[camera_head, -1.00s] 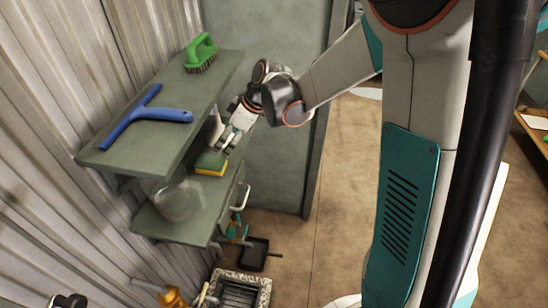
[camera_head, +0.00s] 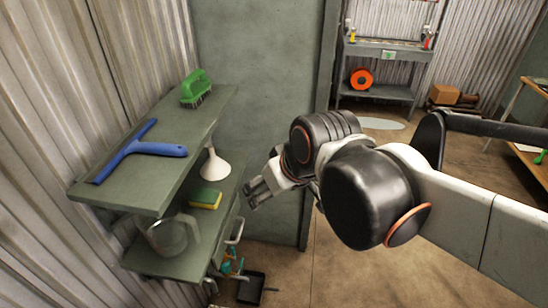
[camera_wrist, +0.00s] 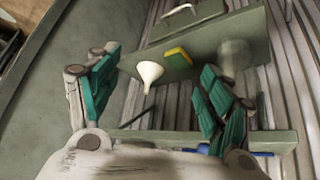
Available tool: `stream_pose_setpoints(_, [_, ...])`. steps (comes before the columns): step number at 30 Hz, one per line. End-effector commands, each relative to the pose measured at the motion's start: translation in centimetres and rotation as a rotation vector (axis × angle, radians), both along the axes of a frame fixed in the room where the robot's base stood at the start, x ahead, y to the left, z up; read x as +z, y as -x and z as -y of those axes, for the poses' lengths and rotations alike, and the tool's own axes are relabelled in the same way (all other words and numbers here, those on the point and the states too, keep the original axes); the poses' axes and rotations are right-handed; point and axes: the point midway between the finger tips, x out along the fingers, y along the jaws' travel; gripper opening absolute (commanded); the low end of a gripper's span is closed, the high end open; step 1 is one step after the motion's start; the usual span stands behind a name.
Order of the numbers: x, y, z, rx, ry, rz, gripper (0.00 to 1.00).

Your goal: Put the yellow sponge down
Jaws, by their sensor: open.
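The yellow sponge (camera_head: 205,198), with a green top layer, lies on the lower shelf (camera_head: 165,262) in the head view. A white funnel (camera_head: 214,166) stands beside it, and a clear jug (camera_head: 172,236) is on its other side. My gripper (camera_head: 254,193) is to the right of the shelf, apart from the sponge. The wrist view shows the sponge (camera_wrist: 177,55) beyond my open, empty fingers (camera_wrist: 150,92), with the funnel (camera_wrist: 150,72) nearer between them.
The upper shelf (camera_head: 130,190) holds a blue squeegee (camera_head: 140,150) and a green brush (camera_head: 196,90), overhanging the lower one. A dustpan (camera_head: 251,288) is on the floor below. A bench (camera_head: 385,48) stands at the back.

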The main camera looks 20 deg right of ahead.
Motion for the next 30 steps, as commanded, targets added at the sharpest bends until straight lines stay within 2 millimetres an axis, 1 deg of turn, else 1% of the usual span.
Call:
stream_pose_setpoints(1, [-0.1,1.1,0.3,-0.03,-0.003,0.01,0.73])
stream_pose_setpoints(3, [-0.3,2.2,0.6,-0.069,-0.008,0.022,0.73])
stream_pose_setpoints(6, [-0.4,3.3,1.0,-0.112,-0.014,0.038,0.73])
stream_pose_setpoints(9, [-0.5,3.9,1.3,-0.135,-0.017,0.047,0.73])
stream_pose_setpoints(22, [-0.8,4.0,1.4,-0.146,-0.02,0.051,0.73])
stream_pose_setpoints(26, [-2.2,4.0,1.4,-0.146,-0.02,0.051,0.73])
stream_pose_setpoints(29, [-4.0,4.0,1.4,-0.146,-0.02,0.051,0.73])
stream_pose_setpoints(30, [-5.0,4.0,1.3,-0.146,-0.02,0.051,0.73])
